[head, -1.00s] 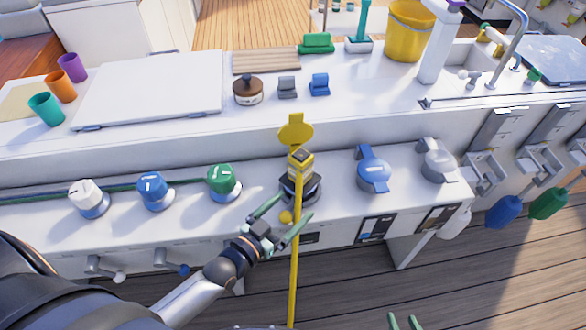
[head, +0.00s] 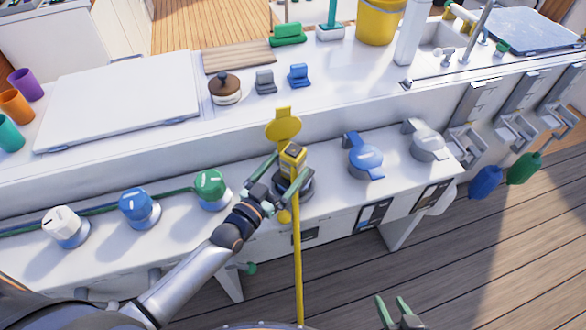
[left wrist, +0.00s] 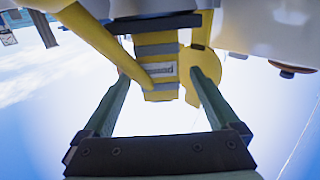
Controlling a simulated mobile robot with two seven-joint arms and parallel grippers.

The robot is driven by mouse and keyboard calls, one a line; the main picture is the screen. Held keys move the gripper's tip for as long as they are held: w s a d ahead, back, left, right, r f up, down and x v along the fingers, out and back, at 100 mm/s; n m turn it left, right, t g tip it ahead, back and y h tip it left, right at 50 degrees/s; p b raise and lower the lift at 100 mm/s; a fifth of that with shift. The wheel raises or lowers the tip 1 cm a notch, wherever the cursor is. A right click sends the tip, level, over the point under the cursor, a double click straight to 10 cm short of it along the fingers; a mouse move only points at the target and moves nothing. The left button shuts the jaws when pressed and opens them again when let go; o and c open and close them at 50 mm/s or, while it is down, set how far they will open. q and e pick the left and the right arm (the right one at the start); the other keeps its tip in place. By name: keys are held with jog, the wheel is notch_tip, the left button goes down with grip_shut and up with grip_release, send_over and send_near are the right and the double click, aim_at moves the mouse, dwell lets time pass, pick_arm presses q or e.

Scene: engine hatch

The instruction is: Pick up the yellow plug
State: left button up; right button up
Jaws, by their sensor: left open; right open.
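The yellow plug (head: 292,154) stands upright in a dark round socket (head: 293,187) on the white console, with a yellow flap (head: 284,127) behind it and a yellow cable (head: 297,255) hanging down in front. My left gripper (head: 290,167) is open, with its green fingers on either side of the plug. In the left wrist view the plug's ribbed body (left wrist: 160,68) lies between the spread fingers, and the cable crosses in front of it. I cannot tell whether a finger touches it. My right gripper (head: 391,299) is open and empty at the bottom edge, low over the deck.
White (head: 65,226), blue (head: 138,207) and green (head: 210,187) knobs or plugs sit left of the socket. A blue capped socket (head: 365,157) and a grey one (head: 426,141) are to the right. The raised counter stands behind.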

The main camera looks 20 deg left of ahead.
aim_at(300, 152)
pick_arm(q)
jog(key=shift+b+x, duration=0.45)
jog(key=shift+x, duration=2.9)
jog(key=shift+f, duration=0.15)
grip_shut()
